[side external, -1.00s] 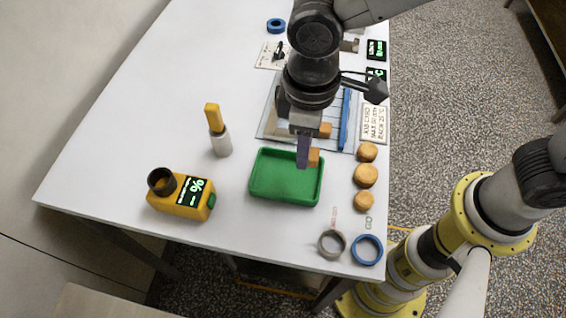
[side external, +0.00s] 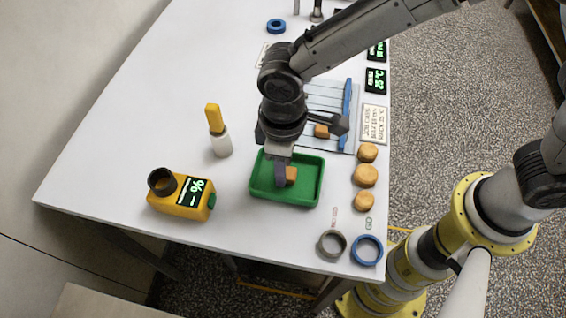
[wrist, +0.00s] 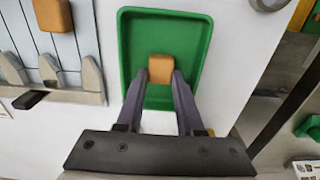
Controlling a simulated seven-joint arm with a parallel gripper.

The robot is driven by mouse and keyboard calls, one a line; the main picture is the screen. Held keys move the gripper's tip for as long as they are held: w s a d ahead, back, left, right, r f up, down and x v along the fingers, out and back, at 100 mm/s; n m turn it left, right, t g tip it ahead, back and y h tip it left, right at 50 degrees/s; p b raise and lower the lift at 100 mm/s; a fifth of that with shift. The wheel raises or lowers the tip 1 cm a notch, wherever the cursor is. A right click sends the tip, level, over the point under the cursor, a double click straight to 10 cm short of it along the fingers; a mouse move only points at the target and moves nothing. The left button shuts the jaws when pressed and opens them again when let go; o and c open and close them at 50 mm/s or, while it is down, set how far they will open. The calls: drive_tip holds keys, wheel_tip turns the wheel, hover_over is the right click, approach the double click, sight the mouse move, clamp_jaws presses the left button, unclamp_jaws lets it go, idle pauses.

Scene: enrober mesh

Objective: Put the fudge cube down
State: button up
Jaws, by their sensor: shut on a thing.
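The fudge cube (side external: 291,175) is a small brown-orange block. My gripper (side external: 285,178) is shut on it, over the green tray (side external: 312,190). In the wrist view the cube (wrist: 161,68) sits between the two dark fingertips (wrist: 161,76), inside the outline of the green tray (wrist: 195,30). I cannot tell whether the cube touches the tray floor. A second brown cube (side external: 321,131) lies on the slatted mesh rack (side external: 325,100) behind the tray. It also shows in the wrist view (wrist: 53,14).
Several round tan pieces (side external: 365,175) stand right of the tray. A grey ring (side external: 331,243) and a blue ring (side external: 367,250) lie in front. A yellow-handled tool (side external: 215,118) and a yellow device (side external: 182,195) are at left.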

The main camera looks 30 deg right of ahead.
drive_tip(key=shift+f, duration=0.15)
drive_tip(key=o, duration=1)
wheel_tip(320, 180, up, 12)
drive_tip(key=shift+r, duration=0.2)
